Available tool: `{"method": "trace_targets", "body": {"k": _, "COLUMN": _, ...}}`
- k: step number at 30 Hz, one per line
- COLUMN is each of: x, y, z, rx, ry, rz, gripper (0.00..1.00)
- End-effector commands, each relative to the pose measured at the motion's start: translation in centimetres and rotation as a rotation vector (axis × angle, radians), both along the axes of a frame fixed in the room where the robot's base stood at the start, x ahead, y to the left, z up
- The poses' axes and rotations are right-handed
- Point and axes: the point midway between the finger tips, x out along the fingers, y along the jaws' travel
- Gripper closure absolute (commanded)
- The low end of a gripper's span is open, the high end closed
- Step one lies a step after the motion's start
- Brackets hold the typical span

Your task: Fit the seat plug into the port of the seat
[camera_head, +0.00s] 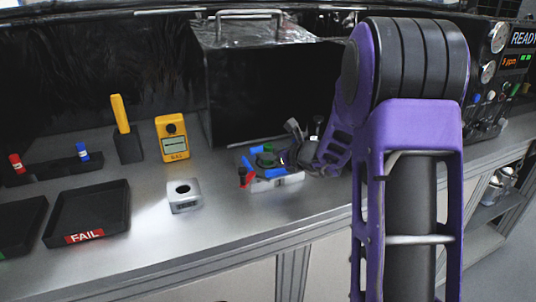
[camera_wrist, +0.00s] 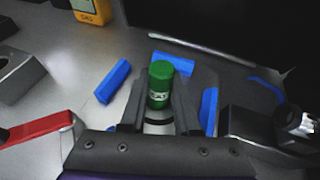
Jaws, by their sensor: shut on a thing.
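A green cylinder with small pale markings (camera_wrist: 160,85), which I take to be the seat plug, stands between the two fingers of my gripper (camera_wrist: 160,105) in the wrist view. The fingers are shut on it. Its lower end and what lies right under it are hidden. Green also shows at my gripper (camera_head: 272,158) in the head view, over a fixture with blue pads (camera_head: 290,181). A silver block with a round dark hole in its top (camera_head: 184,204) stands apart to the left; it also shows at the left edge of the wrist view (camera_wrist: 18,85). I cannot tell which part is the seat.
A red handle (camera_wrist: 40,128) lies left of my gripper, and blue pads (camera_wrist: 113,80) surround it. A yellow meter (camera_head: 173,138), a yellow tool in a stand (camera_head: 121,113) and a FAIL tray (camera_head: 95,205) stand left. A dark box (camera_head: 265,95) rises behind. The front bench is clear.

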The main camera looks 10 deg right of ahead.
Motion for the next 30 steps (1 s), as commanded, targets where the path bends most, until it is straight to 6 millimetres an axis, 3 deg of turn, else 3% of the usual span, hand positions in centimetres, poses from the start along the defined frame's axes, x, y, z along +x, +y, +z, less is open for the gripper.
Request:
{"method": "trace_targets", "body": {"k": 5, "x": 0.0, "y": 0.0, "z": -0.4, "rx": 0.000, "ry": -0.001, "rz": 0.000, "gripper": 1.00}}
{"method": "trace_targets", "body": {"k": 6, "x": 0.0, "y": 0.0, "z": -0.3, "rx": 0.000, "ry": 0.000, "rz": 0.000, "gripper": 0.65}}
{"method": "trace_targets", "body": {"k": 10, "x": 0.0, "y": 0.0, "z": -0.3, "rx": 0.000, "ry": 0.000, "rz": 0.000, "gripper": 0.41}}
{"method": "trace_targets", "body": {"k": 22, "x": 0.0, "y": 0.0, "z": 0.3, "rx": 0.000, "ry": 0.000, "rz": 0.000, "gripper": 0.40}}
{"method": "trace_targets", "body": {"k": 30, "x": -4.2, "y": -2.4, "z": 2.1, "rx": 0.000, "ry": -0.002, "rz": -0.004, "gripper": 0.40}}
